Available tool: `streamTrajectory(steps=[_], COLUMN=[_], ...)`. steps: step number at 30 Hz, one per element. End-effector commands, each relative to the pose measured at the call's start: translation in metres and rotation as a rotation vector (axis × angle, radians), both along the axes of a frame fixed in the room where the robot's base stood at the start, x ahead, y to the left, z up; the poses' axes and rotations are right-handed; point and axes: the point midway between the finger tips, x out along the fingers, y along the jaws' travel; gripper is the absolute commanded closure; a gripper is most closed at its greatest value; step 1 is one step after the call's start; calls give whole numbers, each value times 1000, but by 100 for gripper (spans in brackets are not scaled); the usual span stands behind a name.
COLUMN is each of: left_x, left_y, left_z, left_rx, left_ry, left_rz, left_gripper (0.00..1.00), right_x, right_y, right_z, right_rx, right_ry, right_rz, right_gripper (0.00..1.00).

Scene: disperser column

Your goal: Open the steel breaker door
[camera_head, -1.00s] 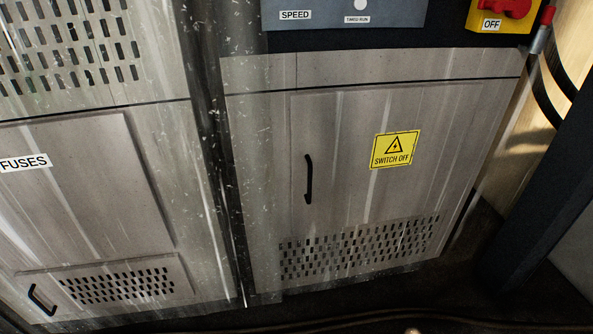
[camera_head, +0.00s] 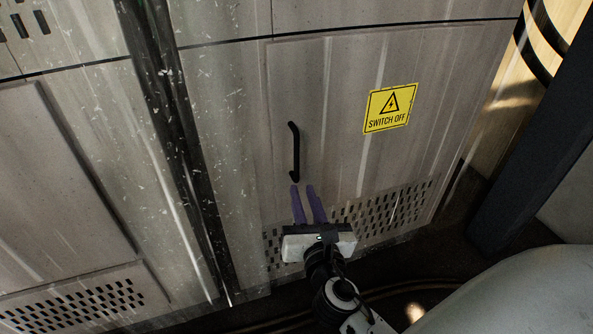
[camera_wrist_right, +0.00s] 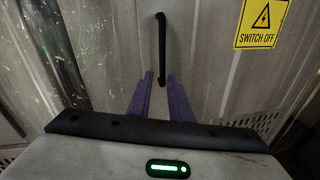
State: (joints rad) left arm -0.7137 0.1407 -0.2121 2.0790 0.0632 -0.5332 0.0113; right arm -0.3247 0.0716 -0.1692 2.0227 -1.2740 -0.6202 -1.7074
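The steel breaker door (camera_head: 340,130) is a streaked grey panel with a yellow SWITCH OFF sign (camera_head: 390,108) and a vented lower part. It looks closed. Its black vertical bar handle (camera_head: 294,152) is on the door's left side. My right gripper (camera_head: 303,190) has purple fingers spread apart, with its tips just below the handle's lower end. In the right wrist view the handle (camera_wrist_right: 161,48) rises above and between the open fingers (camera_wrist_right: 160,80). Nothing is held, and I cannot tell whether the fingertips touch the door. My left gripper is not in view.
A neighbouring grey panel (camera_head: 50,180) with a vented lower part (camera_head: 80,303) is at left, past a dark vertical gap (camera_head: 170,110). A dark post (camera_head: 530,150) stands at right. Cables (camera_head: 430,287) lie on the dark floor.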

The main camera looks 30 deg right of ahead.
Motion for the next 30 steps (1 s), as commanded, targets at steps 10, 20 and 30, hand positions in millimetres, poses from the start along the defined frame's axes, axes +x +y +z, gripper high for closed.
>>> streamTrajectory(steps=[10, 20, 30], left_x=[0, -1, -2], left_y=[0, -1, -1], left_z=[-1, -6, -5], left_rx=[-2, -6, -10], left_ry=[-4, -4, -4], left_rz=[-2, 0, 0], left_gripper=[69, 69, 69], right_x=[30, 82, 98], right_y=[-17, -41, -49], right_z=[18, 15, 15], right_rx=[-182, -179, -178], right_ry=[6, 8, 10], right_rz=[-20, -19, -18], right_gripper=[81, 81, 81])
